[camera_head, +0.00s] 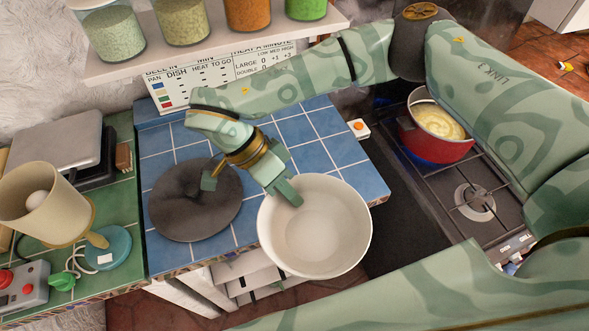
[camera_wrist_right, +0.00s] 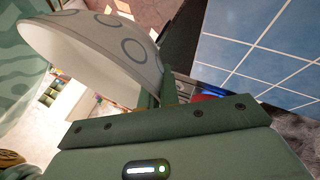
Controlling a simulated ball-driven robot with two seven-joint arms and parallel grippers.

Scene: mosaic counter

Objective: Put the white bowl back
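The white bowl (camera_head: 318,235) is at the front edge of the blue-tiled counter, its mouth up toward the head camera. It overhangs the edge and looks raised above the tiles. My right gripper (camera_head: 287,190) is shut on its far left rim, with a fingertip showing inside the bowl. In the right wrist view the bowl (camera_wrist_right: 95,40) shows its outside with grey rings, its rim by the finger (camera_wrist_right: 170,90). The other finger is mostly hidden. My left gripper is not in view.
A dark round slab (camera_head: 190,215) lies on the blue tiles (camera_head: 310,125) left of the bowl. A red pot (camera_head: 440,148) stands on the stove at right. Jars (camera_head: 115,30) line the shelf above.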

